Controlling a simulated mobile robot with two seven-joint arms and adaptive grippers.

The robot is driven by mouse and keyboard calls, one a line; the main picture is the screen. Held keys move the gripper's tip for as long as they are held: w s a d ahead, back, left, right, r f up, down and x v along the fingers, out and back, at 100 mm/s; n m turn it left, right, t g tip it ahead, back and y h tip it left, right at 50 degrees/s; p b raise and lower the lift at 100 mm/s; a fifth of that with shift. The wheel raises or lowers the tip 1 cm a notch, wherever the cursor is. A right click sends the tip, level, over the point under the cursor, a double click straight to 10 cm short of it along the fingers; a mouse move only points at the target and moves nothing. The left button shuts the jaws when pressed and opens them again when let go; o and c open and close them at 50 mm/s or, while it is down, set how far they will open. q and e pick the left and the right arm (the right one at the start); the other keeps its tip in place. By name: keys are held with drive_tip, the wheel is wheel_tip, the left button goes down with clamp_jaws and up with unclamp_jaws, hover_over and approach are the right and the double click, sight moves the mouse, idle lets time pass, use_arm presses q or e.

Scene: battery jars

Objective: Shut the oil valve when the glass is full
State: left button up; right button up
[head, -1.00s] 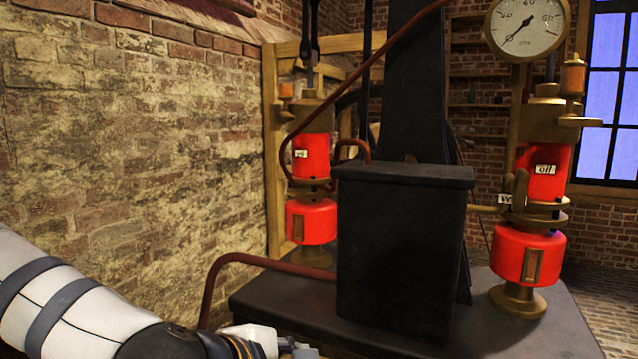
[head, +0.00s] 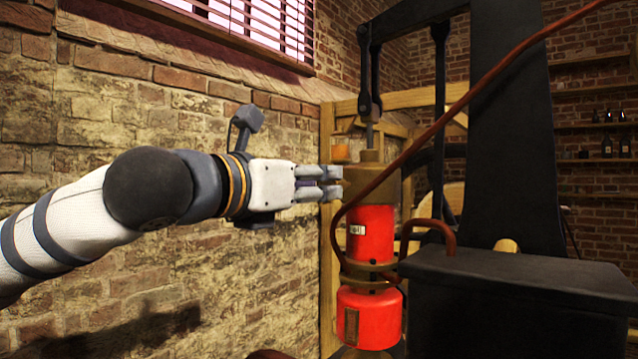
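A red cylinder unit (head: 370,236) with a brass top (head: 371,178) stands right of centre. It has a small white label (head: 356,230), too small to read surely. A narrow upright sight window (head: 351,328) is in its lower red part; I cannot tell how full it is. No part here can be surely picked out as the oil valve. My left gripper (head: 331,182) is beside the brass top, its fingers pointing right. Its two fingers lie close together, and I cannot tell whether they are shut or touch the brass. My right gripper is out of view.
A black box (head: 510,300) and a tall black column (head: 505,130) stand at the right. A rust-brown pipe (head: 480,88) crosses in front of the unit. A brick wall (head: 110,130) fills the left, and a wooden frame (head: 328,240) stands behind.

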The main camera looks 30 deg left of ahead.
use_arm(q)
drive_tip(key=shift+w, duration=0.45)
clamp_jaws()
